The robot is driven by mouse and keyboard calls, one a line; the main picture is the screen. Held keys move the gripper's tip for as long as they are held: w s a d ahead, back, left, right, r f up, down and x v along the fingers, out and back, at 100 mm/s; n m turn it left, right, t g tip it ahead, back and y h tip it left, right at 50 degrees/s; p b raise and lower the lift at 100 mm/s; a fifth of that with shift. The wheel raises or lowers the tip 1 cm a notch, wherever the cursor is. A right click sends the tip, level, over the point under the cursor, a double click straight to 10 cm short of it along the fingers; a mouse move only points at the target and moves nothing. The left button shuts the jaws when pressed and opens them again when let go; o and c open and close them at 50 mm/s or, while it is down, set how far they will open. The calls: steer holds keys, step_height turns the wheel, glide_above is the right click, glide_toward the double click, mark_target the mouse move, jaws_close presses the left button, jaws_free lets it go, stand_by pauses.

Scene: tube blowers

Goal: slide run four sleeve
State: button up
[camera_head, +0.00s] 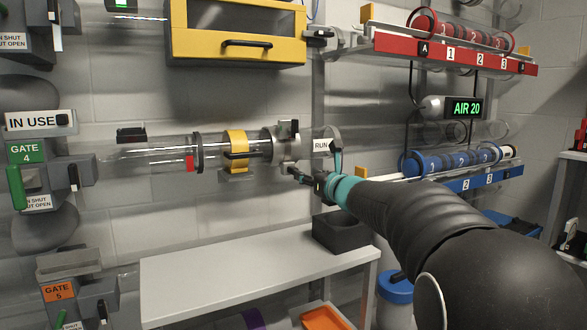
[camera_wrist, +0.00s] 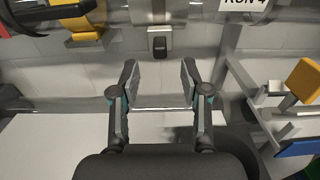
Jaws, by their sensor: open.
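The run four tube (camera_head: 220,149) is a clear horizontal pipe on the wall, right of the green GATE 4 sign (camera_head: 27,152). A yellow band (camera_head: 237,148) sits around its middle. A grey collar with a dark ring (camera_head: 287,147), which looks like the sleeve, is around its right part, beside the RUN label (camera_head: 321,145). My gripper (camera_head: 312,180) is just below and right of the collar, partly hidden by my arm. In the wrist view my gripper (camera_wrist: 160,78) is open and empty, with the pipe and RUN 4 label (camera_wrist: 243,3) at the top edge.
Red (camera_head: 455,52) and blue (camera_head: 470,180) racks holding ringed tubes are on the right. A yellow cabinet (camera_head: 237,35) hangs above the pipe.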

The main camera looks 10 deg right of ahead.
mark_target(294, 168)
steer(key=p+x, duration=0.1)
steer(key=x, duration=0.8)
steer(key=shift+s, duration=0.1)
jaws_close()
